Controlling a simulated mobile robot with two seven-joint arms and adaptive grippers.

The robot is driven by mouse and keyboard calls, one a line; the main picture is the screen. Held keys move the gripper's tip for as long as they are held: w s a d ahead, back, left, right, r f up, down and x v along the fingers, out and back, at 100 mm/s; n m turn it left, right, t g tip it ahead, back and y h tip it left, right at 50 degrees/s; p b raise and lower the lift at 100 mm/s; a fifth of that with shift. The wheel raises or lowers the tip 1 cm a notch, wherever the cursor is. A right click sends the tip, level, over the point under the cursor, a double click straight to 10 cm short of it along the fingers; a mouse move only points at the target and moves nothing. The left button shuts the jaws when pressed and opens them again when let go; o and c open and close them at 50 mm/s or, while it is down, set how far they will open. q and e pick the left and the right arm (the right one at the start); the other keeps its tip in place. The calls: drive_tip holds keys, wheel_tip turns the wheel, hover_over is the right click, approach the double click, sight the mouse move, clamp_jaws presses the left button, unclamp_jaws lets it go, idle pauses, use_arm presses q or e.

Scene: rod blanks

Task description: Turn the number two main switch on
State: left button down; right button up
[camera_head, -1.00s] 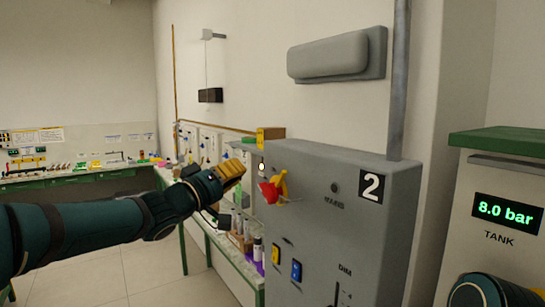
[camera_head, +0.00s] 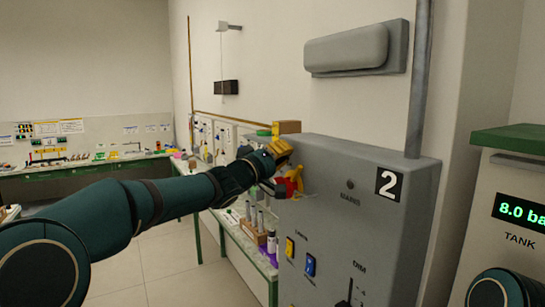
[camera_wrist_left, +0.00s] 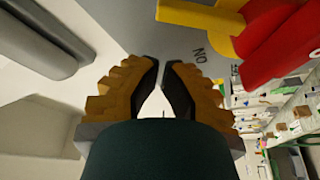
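The number two main switch has a red handle (camera_head: 283,189) and a yellow part (camera_head: 295,178) on the front of the grey box (camera_head: 352,230) marked 2. In the left wrist view the red handle (camera_wrist_left: 285,45) and yellow part (camera_wrist_left: 205,17) are large at the upper right, beside lettering on the grey face. My left gripper (camera_head: 281,151) is just above and left of the switch in the head view, apparently apart from it. Its fingertips (camera_wrist_left: 162,64) are nearly together with nothing between them. My right gripper is out of view.
The tank cabinet (camera_head: 495,225) stands at the right. A bench with bottles (camera_head: 271,243) runs behind the box. A grey pipe (camera_head: 420,80) rises above the box.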

sight(298, 170)
use_arm(q)
drive_tip(key=shift+s+d+f+b, duration=0.3)
drive_tip(key=shift+s+f, duration=0.15)
drive_tip(key=shift+s, duration=0.1)
drive_tip(key=shift+s+d+f+b, duration=0.25)
drive_tip(key=shift+s+f, duration=0.2)
drive_tip(key=shift+s, duration=0.05)
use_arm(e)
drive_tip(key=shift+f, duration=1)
